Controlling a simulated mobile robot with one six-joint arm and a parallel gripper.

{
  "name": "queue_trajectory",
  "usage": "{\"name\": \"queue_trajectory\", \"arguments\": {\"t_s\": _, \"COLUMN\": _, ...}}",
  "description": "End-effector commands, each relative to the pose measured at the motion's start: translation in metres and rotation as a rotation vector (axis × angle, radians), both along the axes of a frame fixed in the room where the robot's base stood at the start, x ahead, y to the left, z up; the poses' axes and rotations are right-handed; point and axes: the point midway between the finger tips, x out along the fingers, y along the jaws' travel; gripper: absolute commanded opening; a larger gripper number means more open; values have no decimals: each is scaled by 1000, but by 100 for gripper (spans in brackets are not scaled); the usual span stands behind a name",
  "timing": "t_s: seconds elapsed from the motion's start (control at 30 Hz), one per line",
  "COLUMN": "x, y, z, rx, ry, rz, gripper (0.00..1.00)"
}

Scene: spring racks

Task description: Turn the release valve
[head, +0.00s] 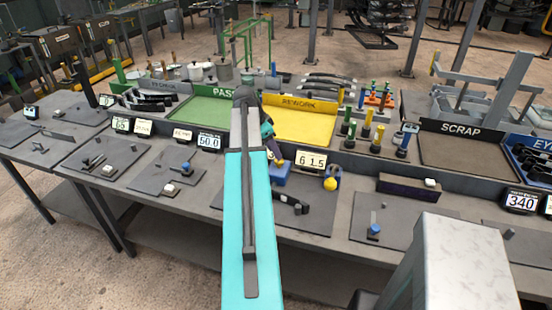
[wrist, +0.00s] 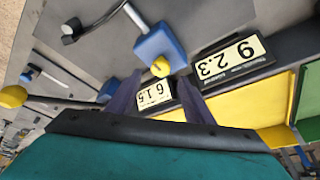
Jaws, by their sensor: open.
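A blue block (wrist: 160,42) with a yellow knob (wrist: 161,67) and a grey rod shows in the wrist view. The frames do not make clear which fixture is the release valve. A blue block (head: 281,174) shows just below my gripper (head: 274,157) in the head view, partly hidden by my arm. A yellow ball (head: 330,184) under a blue piece sits to its right. In the wrist view my gripper (wrist: 159,80) has its two purple fingers spread, with the yellow knob seen between their tips. I see nothing held; contact with the knob cannot be told.
A 61.5 display (head: 311,161) stands on the bench beside the blue block. A 92.3 display (wrist: 231,59) is close to the fingers in the wrist view. The yellow REWORK tray (head: 300,127) and several upright coloured posts stand behind. A SCRAP tray (head: 460,152) is at right.

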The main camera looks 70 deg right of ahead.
Motion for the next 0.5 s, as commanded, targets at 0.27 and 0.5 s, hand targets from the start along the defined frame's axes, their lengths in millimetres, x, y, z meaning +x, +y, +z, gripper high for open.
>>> {"name": "queue_trajectory", "arguments": {"t_s": 0.27, "x": -7, "y": -7, "z": -24, "rx": 1, "ry": 0, "rz": 0, "gripper": 47}}
{"name": "queue_trajectory", "arguments": {"t_s": 0.5, "x": -12, "y": -13, "z": -42, "rx": 1, "ry": 1, "rz": 0, "gripper": 47}}
